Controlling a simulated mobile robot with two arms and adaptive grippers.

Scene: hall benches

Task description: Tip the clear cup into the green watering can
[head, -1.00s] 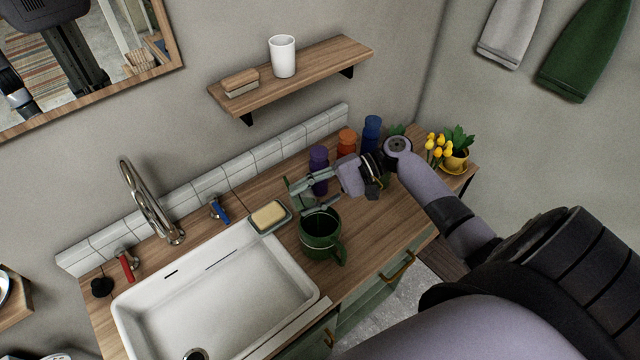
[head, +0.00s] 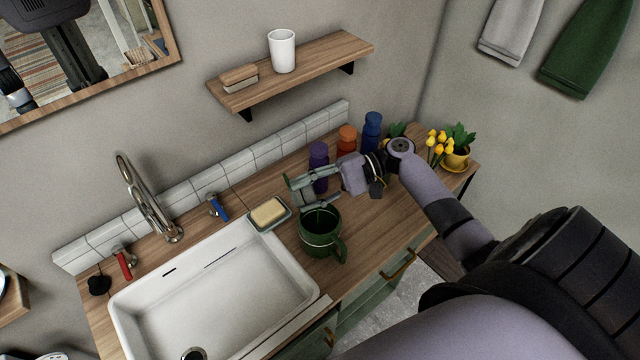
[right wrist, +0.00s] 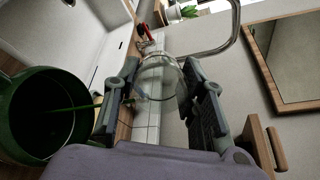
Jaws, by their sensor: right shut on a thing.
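The green watering can (head: 318,250) stands upright on the wooden counter, right of the sink, its handle toward the front right. In the right wrist view its open, dark mouth (right wrist: 42,118) is at the left, with a thin green line across it; I cannot tell what that is. My right gripper (head: 298,196) is just above and behind the can's mouth. In the right wrist view the gripper (right wrist: 160,88) is shut on the clear cup (right wrist: 160,72), which sits between both fingers. The cup is hardly visible in the head view. My left gripper is not in view.
A soap dish (head: 269,214) lies between the sink (head: 215,285) and the can. Purple (head: 318,165), orange (head: 346,140) and blue (head: 371,130) bottles stand behind my gripper. A yellow flower pot (head: 455,160) is at the right end. A shelf (head: 300,75) hangs above.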

